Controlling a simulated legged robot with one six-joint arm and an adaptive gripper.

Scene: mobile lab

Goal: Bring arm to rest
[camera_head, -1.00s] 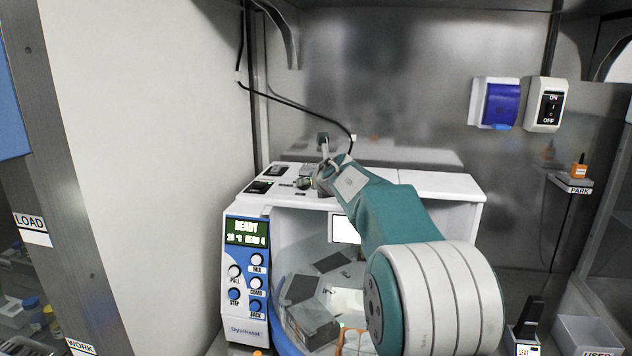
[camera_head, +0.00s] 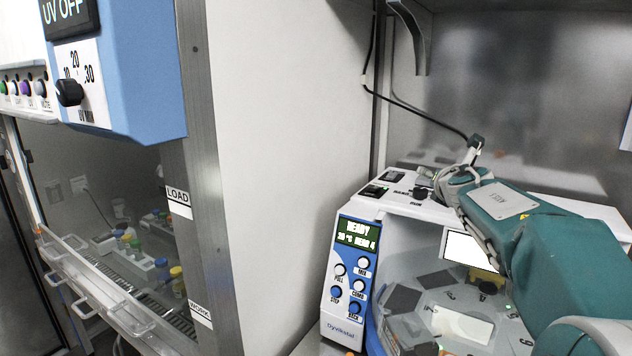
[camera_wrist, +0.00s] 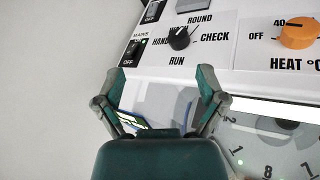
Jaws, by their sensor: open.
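My teal arm (camera_head: 570,250) reaches in from the right in the head view, over the top of a white and blue lab machine (camera_head: 343,282). My gripper (camera_head: 462,180) is at the machine's top panel, beside its knobs; arm parts partly hide it. In the wrist view my gripper (camera_wrist: 162,92) is open, its two teal fingers apart with nothing between them. I cannot tell whether a finger touches the panel.
An orange heat knob (camera_wrist: 298,33) is at the right of the panel. A metal post (camera_head: 203,180) and white wall (camera_head: 285,150) stand left of the machine. A blue UV box (camera_head: 130,65) and a cabinet with capped bottles (camera_head: 163,268) are farther left.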

